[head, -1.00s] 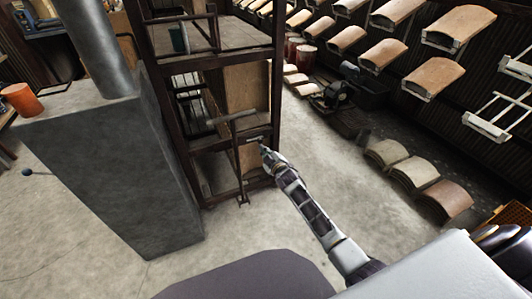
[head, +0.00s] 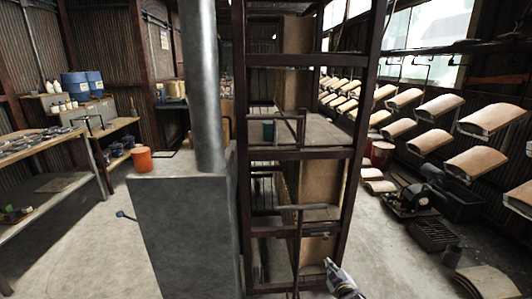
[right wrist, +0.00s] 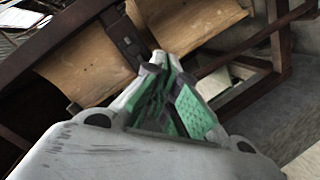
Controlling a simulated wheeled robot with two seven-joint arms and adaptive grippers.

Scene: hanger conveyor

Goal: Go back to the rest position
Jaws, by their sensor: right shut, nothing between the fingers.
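My right gripper (head: 331,264) shows at the bottom of the head view, in front of the lower part of the dark metal rack (head: 360,130). In the right wrist view its green-padded fingers (right wrist: 168,68) are together with nothing between them. Beyond the fingertips in that view are dark frame bars and brown panels (right wrist: 190,22). I cannot tell how near the fingertips are to them. My left gripper is not in view.
A grey block with a pipe (head: 185,230) stands left of the rack, an orange bucket (head: 141,160) on its far side. Hanging curved panels (head: 478,165) line the right. A bench (head: 50,180) is at far left. Bare floor (head: 385,270) lies right of the rack.

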